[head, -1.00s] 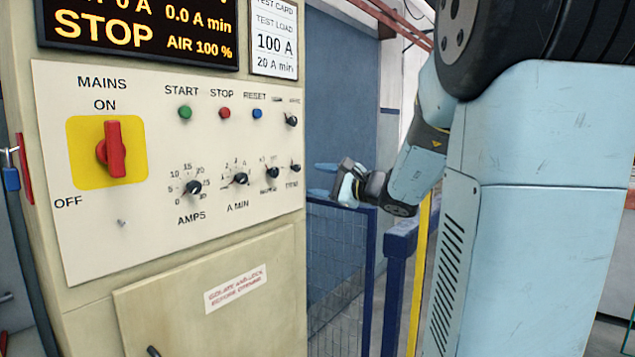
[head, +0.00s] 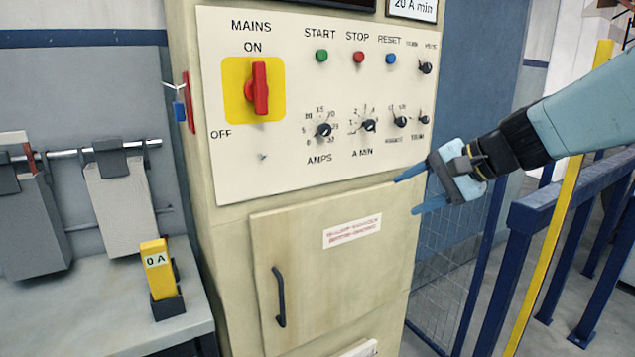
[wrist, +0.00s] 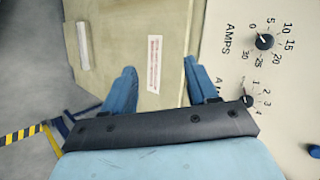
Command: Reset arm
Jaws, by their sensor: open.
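My gripper (head: 409,192) is open and empty, with its two blue fingers apart, in front of the right side of the beige control cabinet (head: 231,240). In the wrist view my gripper (wrist: 158,88) also shows with nothing between its fingers; the cabinet door with its red-lettered label (wrist: 154,63) lies beyond. My arm (head: 585,115) reaches in from the right in the head view. The panel (head: 290,150) carries a red mains switch (head: 259,88) with its handle upright at ON, start, stop and reset buttons, and several black knobs.
A blue railing (head: 565,195) and a yellow post (head: 556,215) stand right of the cabinet, near my arm. A grey bench (head: 120,320) at left holds a yellow meter marked 0 A (head: 157,268). Grey plates (head: 125,215) hang from a bar behind it.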

